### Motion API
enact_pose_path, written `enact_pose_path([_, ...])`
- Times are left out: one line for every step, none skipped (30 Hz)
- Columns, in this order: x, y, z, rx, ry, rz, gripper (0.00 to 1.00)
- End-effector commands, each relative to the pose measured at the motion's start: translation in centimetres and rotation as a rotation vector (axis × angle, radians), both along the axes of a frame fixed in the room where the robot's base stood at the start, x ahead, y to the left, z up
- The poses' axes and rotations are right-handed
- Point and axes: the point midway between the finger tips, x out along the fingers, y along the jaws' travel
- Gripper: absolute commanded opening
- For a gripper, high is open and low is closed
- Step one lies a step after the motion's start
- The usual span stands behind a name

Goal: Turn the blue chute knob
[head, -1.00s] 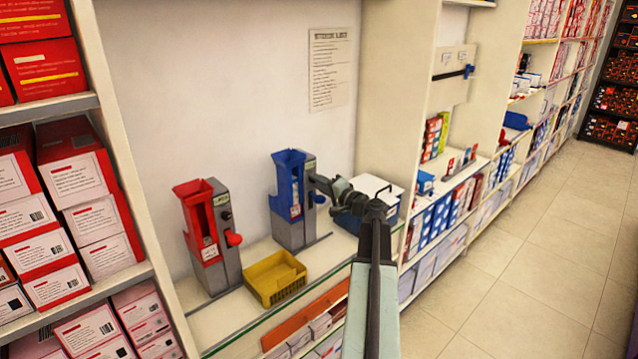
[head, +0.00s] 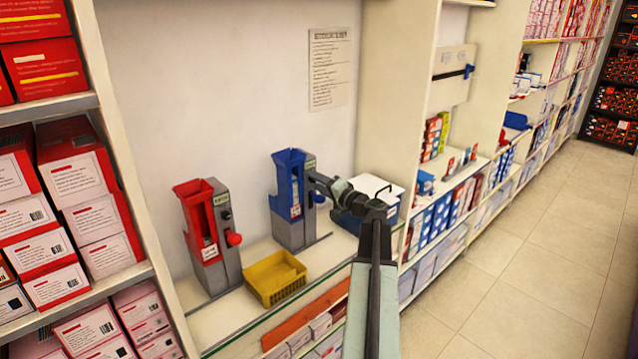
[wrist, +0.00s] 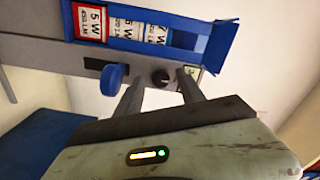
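The blue-chute dispenser (head: 291,175) stands on the shelf, a blue chute on a grey body. In the wrist view its blue chute (wrist: 205,40) holds labelled packs. A small black round knob (wrist: 160,77) sits on its grey panel, and a larger blue handle (wrist: 113,77) is to the left of it. My gripper (wrist: 160,80) is open, its two fingers apart on either side of the black knob in the picture; I cannot tell whether they touch it. The blue handle is outside the left finger. In the head view my gripper (head: 315,182) reaches the dispenser's right side and hides the black knob.
A red-chute dispenser (head: 211,235) with a red handle stands to the left. A yellow bin (head: 275,279) lies on the shelf in front, between the dispensers. A blue box with a white lid (head: 392,208) is behind my arm. The tiled floor (head: 500,270) at right is clear.

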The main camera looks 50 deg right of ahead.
Motion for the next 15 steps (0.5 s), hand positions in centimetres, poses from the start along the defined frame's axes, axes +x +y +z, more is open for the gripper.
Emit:
enact_pose_path([0.0, 0.0, 0.0, 0.001, 0.0, -0.001, 0.45])
enact_pose_path([0.0, 0.0, 0.0, 0.001, 0.0, -0.001, 0.45])
enact_pose_path([0.0, 0.0, 0.0, 0.001, -0.001, -0.001, 0.45])
enact_pose_path([0.0, 0.0, 0.0, 0.002, -0.001, -0.001, 0.45])
enact_pose_path([0.0, 0.0, 0.0, 0.002, -0.001, -0.001, 0.45])
enact_pose_path([0.0, 0.0, 0.1, 0.002, -0.001, -0.001, 0.45])
enact_pose_path([-0.1, 0.0, 0.1, 0.002, -0.002, -0.001, 0.45])
enact_pose_path([-0.3, 0.0, 0.1, 0.002, -0.002, -0.001, 0.45])
enact_pose_path([-0.7, 0.1, 0.1, 0.002, -0.002, -0.001, 0.45])
enact_pose_path([-1.1, 0.1, 0.1, 0.002, -0.002, -0.001, 0.45])
enact_pose_path([-1.7, 0.2, 0.1, 0.002, -0.002, -0.001, 0.45])
enact_pose_path([-2.5, 0.3, 0.1, 0.002, -0.001, -0.003, 0.45])
enact_pose_path([-3.2, 0.3, 0.1, 0.002, -0.002, -0.004, 0.45])
enact_pose_path([-3.8, 0.4, 0.0, 0.002, -0.001, -0.003, 0.45])
enact_pose_path([-4.6, 0.5, 0.0, 0.002, -0.001, -0.003, 0.45])
